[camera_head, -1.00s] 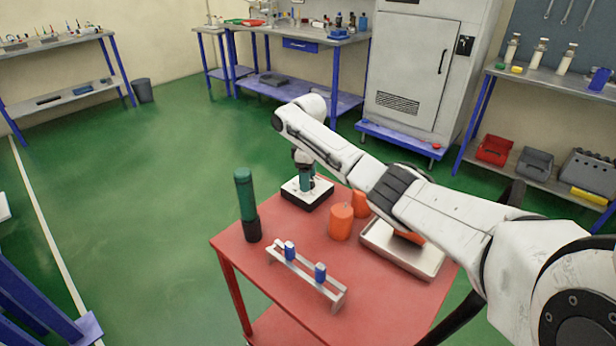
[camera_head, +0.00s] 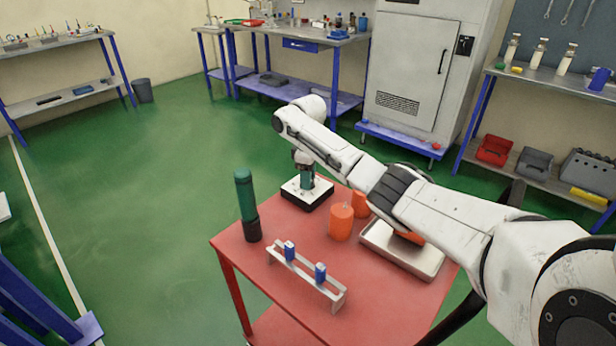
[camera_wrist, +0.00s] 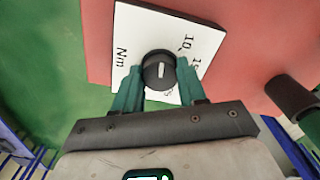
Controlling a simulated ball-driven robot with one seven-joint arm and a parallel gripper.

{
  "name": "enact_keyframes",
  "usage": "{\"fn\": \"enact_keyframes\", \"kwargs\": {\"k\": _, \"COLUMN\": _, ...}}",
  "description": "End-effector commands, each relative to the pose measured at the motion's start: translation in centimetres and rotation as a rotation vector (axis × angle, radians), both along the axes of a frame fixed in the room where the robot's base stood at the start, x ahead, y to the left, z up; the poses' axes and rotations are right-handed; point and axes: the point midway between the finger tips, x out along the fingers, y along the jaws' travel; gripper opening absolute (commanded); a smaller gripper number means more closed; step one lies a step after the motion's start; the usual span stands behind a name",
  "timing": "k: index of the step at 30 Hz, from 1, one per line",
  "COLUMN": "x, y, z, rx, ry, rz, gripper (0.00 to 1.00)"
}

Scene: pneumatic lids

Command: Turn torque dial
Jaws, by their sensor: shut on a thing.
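The torque dial (camera_wrist: 158,70) is a round black knob with a white pointer mark in the wrist view. It sits on a white plate printed with "Nm", "10" and other figures partly hidden by my fingers. My gripper (camera_wrist: 160,80) has its two green fingers closed on either side of the dial. In the head view my gripper (camera_head: 307,176) points down over the dial's white-topped black box (camera_head: 293,192), which stands at the back corner of the red table (camera_head: 262,262). The dial itself is hidden in the head view.
A dark green cylindrical tool (camera_head: 246,200) stands upright left of the box. Orange cylinders (camera_head: 341,222), a metal rack (camera_head: 303,272) with blue pieces and a metal tray (camera_head: 400,250) share the table. The table's left front is bare.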

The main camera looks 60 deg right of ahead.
Motion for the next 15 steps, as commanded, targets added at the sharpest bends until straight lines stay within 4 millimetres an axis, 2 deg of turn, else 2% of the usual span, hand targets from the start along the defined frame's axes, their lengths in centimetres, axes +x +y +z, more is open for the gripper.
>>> {"fn": "enact_keyframes", "kwargs": {"k": 8, "x": 0.04, "y": 0.16, "z": 0.17, "rx": 0.003, "ry": 0.002, "rz": -0.073, "gripper": 0.11}}
{"fn": "enact_keyframes", "kwargs": {"k": 15, "x": 0.04, "y": 0.23, "z": 0.27, "rx": 0.004, "ry": 0.003, "rz": -0.242, "gripper": 0.11}}
